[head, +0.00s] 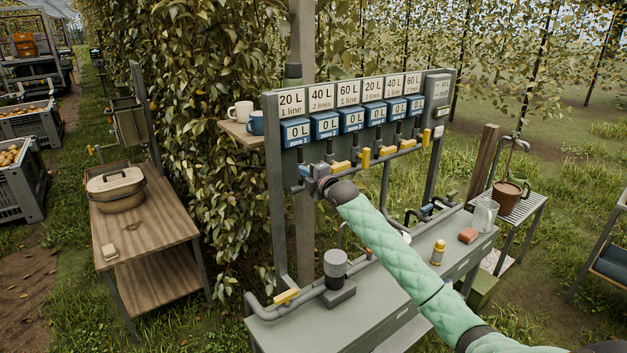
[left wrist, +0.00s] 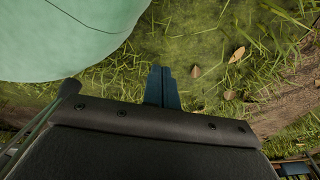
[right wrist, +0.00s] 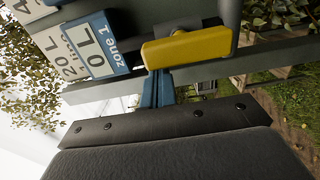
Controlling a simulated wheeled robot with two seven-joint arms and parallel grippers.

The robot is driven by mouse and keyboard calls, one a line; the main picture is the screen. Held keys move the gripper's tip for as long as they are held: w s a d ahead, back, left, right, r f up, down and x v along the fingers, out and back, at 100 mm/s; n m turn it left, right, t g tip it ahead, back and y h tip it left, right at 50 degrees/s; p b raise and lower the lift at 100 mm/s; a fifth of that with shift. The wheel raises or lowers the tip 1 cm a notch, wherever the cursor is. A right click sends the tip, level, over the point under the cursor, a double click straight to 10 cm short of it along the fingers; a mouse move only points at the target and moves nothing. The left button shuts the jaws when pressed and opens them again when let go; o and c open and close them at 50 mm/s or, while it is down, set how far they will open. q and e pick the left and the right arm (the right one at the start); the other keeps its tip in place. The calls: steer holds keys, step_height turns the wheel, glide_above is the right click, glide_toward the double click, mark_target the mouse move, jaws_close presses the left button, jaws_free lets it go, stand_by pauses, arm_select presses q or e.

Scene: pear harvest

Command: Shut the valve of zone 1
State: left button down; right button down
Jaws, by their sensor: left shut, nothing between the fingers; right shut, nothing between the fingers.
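The zone 1 display (head: 296,132) reads 0 L at the left end of the valve panel; the right wrist view shows its zone 1 label (right wrist: 122,50). The yellow valve handle (right wrist: 188,47) beside that label lies just beyond my right fingertips (right wrist: 157,88); I cannot tell whether they touch it. In the head view my right gripper (head: 305,172) is at the pipe below the zone 1 display, and that handle is hidden there. My right gripper is shut and empty. My left gripper (left wrist: 160,85) is shut and empty above grass, outside the head view.
More yellow handles (head: 341,166) line the pipe to the right. A grey bench (head: 370,300) below the panel carries pipes, a pump (head: 336,265), a yellow bottle (head: 438,252) and a jug (head: 484,215). Two mugs (head: 240,111) stand on a shelf left of the panel. A wooden table (head: 150,230) is further left.

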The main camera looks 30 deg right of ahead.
steer(key=shift+w+d+r, duration=0.1)
steer(key=shift+d+r, duration=0.2)
steer(key=shift+d, duration=0.3)
steer(key=shift+d+r, duration=0.25)
steer(key=shift+d, duration=0.3)
steer(key=shift+d+b, duration=0.3)
steer(key=shift+d, duration=0.55)
arm_select(q)
steer(key=shift+d+f+b, duration=0.4)
steer(key=shift+d+f, duration=0.05)
steer(key=shift+f, duration=0.2)
arm_select(e)
steer(key=s+d, duration=0.2)
steer(key=s, duration=0.4)
steer(key=shift+s+f, duration=0.4)
steer(key=shift+f, duration=0.05)
stand_by(0.5)
